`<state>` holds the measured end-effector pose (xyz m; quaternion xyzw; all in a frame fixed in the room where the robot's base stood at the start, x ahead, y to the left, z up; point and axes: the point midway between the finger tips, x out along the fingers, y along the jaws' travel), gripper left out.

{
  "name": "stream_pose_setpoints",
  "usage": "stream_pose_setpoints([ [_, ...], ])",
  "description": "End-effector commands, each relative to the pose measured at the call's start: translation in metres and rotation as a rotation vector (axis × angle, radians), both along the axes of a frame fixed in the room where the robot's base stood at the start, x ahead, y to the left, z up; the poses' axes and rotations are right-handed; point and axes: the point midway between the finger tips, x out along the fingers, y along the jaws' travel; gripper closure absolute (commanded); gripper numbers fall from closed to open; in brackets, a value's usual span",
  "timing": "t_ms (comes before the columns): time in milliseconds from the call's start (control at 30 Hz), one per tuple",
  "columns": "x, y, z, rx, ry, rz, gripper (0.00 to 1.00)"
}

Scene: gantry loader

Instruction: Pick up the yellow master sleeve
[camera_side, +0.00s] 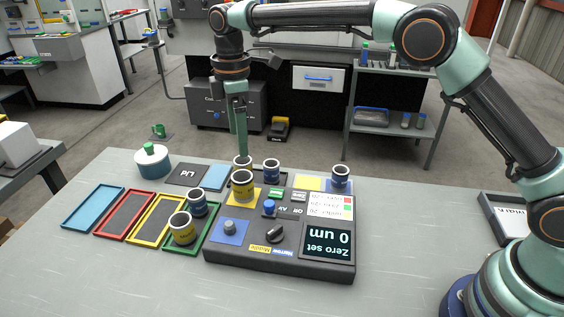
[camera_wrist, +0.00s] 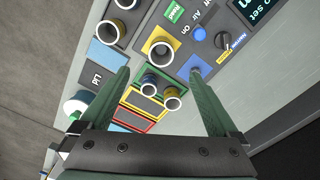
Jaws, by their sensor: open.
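One yellow sleeve (camera_side: 243,186) with a pale rim stands upright on the yellow pad of the dark console; it also shows in the wrist view (camera_wrist: 161,54). A second yellow sleeve (camera_side: 182,230) stands in the green-framed tray, seen too in the wrist view (camera_wrist: 172,99). The pictures do not clearly tell which is the master. My gripper (camera_side: 241,154) points down at the console's far left edge, behind the yellow-pad sleeve. In the wrist view, its green fingers (camera_wrist: 160,70) are wide apart, with nothing held between them.
Another sleeve (camera_side: 242,161) is close to my fingers. Blue (camera_side: 75,229), red and yellow frames lie left. The front of the table is clear.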

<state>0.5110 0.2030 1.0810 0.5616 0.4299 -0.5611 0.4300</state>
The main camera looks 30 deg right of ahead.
Motion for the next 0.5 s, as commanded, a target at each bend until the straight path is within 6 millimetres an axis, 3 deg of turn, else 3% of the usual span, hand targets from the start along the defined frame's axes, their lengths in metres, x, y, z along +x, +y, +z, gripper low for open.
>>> stream_pose_setpoints([
  [300,-0.001,0.001,-0.048,-0.002,0.005,0.004,0.04],
  [500,0.000,0.001,-0.067,-0.001,0.002,0.003,0.04],
])
